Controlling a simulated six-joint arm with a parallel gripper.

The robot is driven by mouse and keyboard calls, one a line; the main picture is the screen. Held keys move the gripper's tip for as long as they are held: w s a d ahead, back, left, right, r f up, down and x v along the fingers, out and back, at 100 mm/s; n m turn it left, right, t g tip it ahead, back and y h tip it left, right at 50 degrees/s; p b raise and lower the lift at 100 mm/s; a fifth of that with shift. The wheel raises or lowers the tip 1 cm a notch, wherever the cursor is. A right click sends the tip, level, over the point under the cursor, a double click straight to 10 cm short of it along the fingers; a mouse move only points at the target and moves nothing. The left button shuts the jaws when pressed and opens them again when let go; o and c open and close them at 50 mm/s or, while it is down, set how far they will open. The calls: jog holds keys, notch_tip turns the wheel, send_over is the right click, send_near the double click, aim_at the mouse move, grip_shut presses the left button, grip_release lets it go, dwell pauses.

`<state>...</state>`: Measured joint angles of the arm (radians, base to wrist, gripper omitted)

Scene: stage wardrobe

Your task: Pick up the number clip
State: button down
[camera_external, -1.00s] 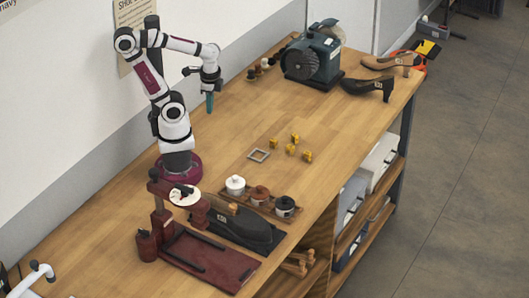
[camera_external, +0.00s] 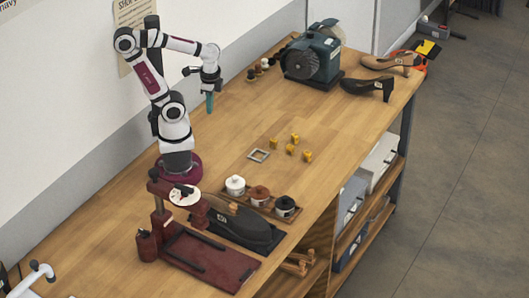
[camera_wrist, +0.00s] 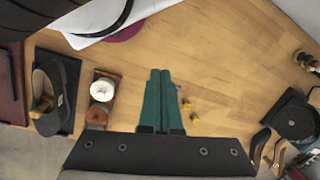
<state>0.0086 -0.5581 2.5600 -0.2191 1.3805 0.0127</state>
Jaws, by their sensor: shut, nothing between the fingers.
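My gripper (camera_external: 210,102) hangs above the back left part of the bench, fingers down. In the wrist view its teal fingers (camera_wrist: 161,98) lie side by side, shut and empty. Several small yellow pieces (camera_external: 307,156) stand on the bench, apart from my gripper; two show in the wrist view (camera_wrist: 194,118) beside the fingers. A grey square frame (camera_external: 258,155) lies left of them. Small white tags show on the black shoe (camera_external: 381,91) and the dark sole form (camera_external: 242,226). I cannot tell which of these is the number clip.
A rack with a white pot (camera_external: 235,185), a brown pot (camera_external: 260,196) and a black pot (camera_external: 285,206) stands nearby. A dark red stand (camera_external: 210,262) is at the front. A teal grinder (camera_external: 312,62) and small spools (camera_external: 252,76) are at the back.

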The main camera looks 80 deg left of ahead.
dwell(0.3)
jog(key=c, duration=0.7)
grip_release()
jog(key=m+h, duration=0.2)
jog(key=m, duration=0.1)
send_over(307, 152)
jog(key=f, duration=0.6)
jog(key=shift+w+a+f, duration=0.1)
jog(key=shift+a, duration=0.3)
jog(key=f, duration=1)
jog(key=d+f, duration=0.1)
jog(key=f, duration=0.4)
jog(key=shift+f, duration=0.1)
jog(key=shift+c, duration=0.2)
